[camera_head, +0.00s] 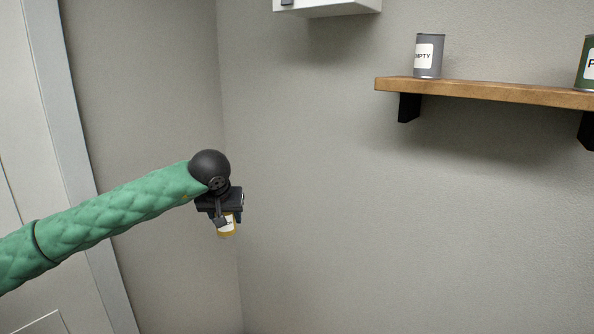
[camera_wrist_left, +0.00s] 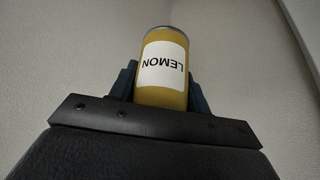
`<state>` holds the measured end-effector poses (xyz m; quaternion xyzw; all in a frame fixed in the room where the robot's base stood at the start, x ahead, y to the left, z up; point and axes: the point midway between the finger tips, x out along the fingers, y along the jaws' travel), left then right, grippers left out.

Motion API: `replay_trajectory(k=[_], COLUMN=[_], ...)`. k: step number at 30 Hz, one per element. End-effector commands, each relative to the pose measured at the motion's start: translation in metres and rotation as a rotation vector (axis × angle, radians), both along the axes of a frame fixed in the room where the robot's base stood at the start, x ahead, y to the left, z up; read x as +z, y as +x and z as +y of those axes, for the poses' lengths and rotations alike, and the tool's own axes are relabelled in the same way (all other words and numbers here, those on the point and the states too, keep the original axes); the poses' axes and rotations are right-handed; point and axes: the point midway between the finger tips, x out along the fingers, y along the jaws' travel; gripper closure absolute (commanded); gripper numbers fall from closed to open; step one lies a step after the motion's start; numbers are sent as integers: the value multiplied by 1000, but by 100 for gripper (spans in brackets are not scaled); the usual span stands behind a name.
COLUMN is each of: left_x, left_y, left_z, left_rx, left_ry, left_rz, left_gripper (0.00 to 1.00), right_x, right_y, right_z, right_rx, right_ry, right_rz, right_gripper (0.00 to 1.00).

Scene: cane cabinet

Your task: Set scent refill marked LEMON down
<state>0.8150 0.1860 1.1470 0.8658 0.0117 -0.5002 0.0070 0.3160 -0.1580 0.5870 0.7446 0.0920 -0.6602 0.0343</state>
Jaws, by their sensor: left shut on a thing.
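The scent refill marked LEMON is a yellow can with a white label (camera_wrist_left: 164,66), seen close in the left wrist view, where the label reads upside down. It also shows small in the head view (camera_head: 227,231), below my left wrist. My left gripper (camera_head: 228,222) is shut on it, with a dark finger on each side of the can in the left wrist view (camera_wrist_left: 163,88). The can hangs in the air in front of the grey wall, touching no surface that I can see. My right gripper is in neither view.
A wooden shelf (camera_head: 480,90) on black brackets is at the upper right. It bears a grey can marked EMPTY (camera_head: 429,56) and a green can (camera_head: 587,64) cut off by the picture edge. A white box (camera_head: 330,6) is on the wall above. A pale door frame (camera_head: 75,130) stands at left.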

Motion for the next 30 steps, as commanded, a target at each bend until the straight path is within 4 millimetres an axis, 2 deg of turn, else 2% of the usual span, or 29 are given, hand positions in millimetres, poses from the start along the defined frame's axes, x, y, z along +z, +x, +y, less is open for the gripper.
replay_trajectory(k=[11,21,27,30], left_x=[-52,-131,-172,-185], left_y=[-53,-104,-121,-128], left_z=[0,10,18,19], left_rx=[-28,-41,-28,-28], left_ry=[1,1,1,2], left_rz=[7,7,6,5], left_gripper=[80,80,80,80], right_x=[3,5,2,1], right_y=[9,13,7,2], right_z=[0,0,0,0], right_rx=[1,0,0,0], right_ry=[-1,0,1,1], right_rz=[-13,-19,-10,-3], right_gripper=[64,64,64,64])
